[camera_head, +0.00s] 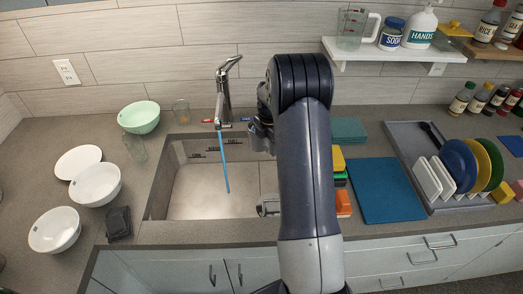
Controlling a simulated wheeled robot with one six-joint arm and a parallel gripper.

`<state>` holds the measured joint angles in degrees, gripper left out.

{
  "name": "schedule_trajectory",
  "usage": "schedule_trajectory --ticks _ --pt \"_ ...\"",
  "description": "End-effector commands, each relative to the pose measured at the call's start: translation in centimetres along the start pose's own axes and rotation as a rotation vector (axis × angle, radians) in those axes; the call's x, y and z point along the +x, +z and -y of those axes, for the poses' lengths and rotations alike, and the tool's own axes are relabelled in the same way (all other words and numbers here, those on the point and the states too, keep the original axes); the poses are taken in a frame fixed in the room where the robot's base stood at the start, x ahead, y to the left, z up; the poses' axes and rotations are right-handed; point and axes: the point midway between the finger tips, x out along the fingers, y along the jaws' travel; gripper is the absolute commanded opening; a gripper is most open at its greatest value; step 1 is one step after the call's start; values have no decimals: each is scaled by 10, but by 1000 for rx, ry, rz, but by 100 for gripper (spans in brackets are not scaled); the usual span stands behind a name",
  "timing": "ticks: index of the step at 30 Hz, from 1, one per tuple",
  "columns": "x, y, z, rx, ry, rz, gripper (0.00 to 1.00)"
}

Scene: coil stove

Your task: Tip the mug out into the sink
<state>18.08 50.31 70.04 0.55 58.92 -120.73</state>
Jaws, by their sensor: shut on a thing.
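The sink (185,195) is a pale rectangular basin set in the grey counter. A thin blue stream (224,160) runs from the metal faucet (223,95) down into it. My arm stands in front of the sink's right side and hides much of that area. A small grey part of my gripper (268,205) shows at the left edge of the arm, over the right side of the sink. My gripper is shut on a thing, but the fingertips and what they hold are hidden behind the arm. No mug shows clearly anywhere in view.
White bowls (96,184), a plate (78,161), a green bowl (139,117) and a clear glass (135,147) stand left of the sink. Right are a blue mat (378,190), stacked sponges (342,204) and a dish rack (408,150). A shelf (395,52) overhangs the back right.

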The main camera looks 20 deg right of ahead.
Motion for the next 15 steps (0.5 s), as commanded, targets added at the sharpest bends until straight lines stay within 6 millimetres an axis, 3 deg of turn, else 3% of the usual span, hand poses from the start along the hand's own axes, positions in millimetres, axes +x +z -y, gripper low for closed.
schedule_trajectory --ticks 7,15 --pt "-6 11 0 -102 1 5 3" --pt "-10 4 0 -116 -3 141 3"
